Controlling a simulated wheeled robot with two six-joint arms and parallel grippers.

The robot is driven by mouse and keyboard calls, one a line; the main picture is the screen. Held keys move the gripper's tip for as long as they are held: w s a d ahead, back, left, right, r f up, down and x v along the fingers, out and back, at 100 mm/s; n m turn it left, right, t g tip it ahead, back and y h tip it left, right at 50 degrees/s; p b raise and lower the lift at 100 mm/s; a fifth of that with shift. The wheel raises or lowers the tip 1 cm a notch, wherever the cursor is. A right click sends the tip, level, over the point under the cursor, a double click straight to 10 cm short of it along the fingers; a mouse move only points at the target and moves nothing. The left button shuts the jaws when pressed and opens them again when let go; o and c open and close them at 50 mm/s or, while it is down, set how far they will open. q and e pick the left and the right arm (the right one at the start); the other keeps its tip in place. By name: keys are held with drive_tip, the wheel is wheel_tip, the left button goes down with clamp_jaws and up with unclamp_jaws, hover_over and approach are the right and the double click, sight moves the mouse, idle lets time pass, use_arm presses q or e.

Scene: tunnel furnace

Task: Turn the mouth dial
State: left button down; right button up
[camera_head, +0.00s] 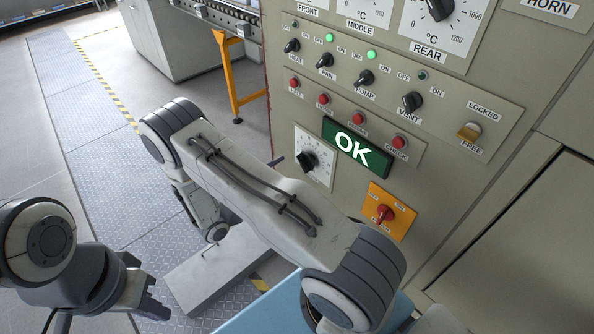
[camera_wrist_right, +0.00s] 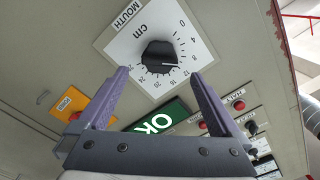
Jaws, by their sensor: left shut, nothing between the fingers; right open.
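The mouth dial is a black round knob (camera_wrist_right: 158,55) on a white square plate (camera_wrist_right: 135,38) marked MOUTH and cm. In the head view the knob (camera_head: 307,162) shows just beyond my right arm. My right gripper (camera_wrist_right: 160,74) is open and empty, its two purple-grey fingers pointing at the plate on either side of the knob, apart from it. In the head view my arm mostly hides this gripper. My left gripper (camera_head: 158,303) is shut and empty at the lower left, far from the panel.
A green OK display (camera_head: 357,148) sits right of the dial, with an orange-plated red switch (camera_head: 386,213) below. Red buttons (camera_head: 399,142) and black switches (camera_head: 412,102) line the panel above. An orange stand (camera_head: 230,75) is behind. Floor at left is clear.

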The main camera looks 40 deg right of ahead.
drive_tip(key=shift+s+a, duration=0.1)
drive_tip(key=shift+a, duration=1.55)
drive_tip(key=s+a+r+n+y, duration=0.5)
drive_tip(key=a+n, duration=0.3)
drive_tip(key=n, duration=0.3)
drive_tip(key=s+a+r+n+g+y, duration=0.1)
drive_tip(key=s+a+r+n+y, duration=0.4)
drive_tip(key=n, duration=0.6)
drive_tip(key=s+a+r+n+y, duration=0.5)
drive_tip(key=s+a+n+y, duration=0.4)
drive_tip(key=s+a+n, duration=0.1)
drive_tip(key=shift+s+a+r+n+g, duration=0.2)
drive_tip(key=shift+a+r+n+g, duration=0.15)
drive_tip(key=shift+a+n, duration=0.25)
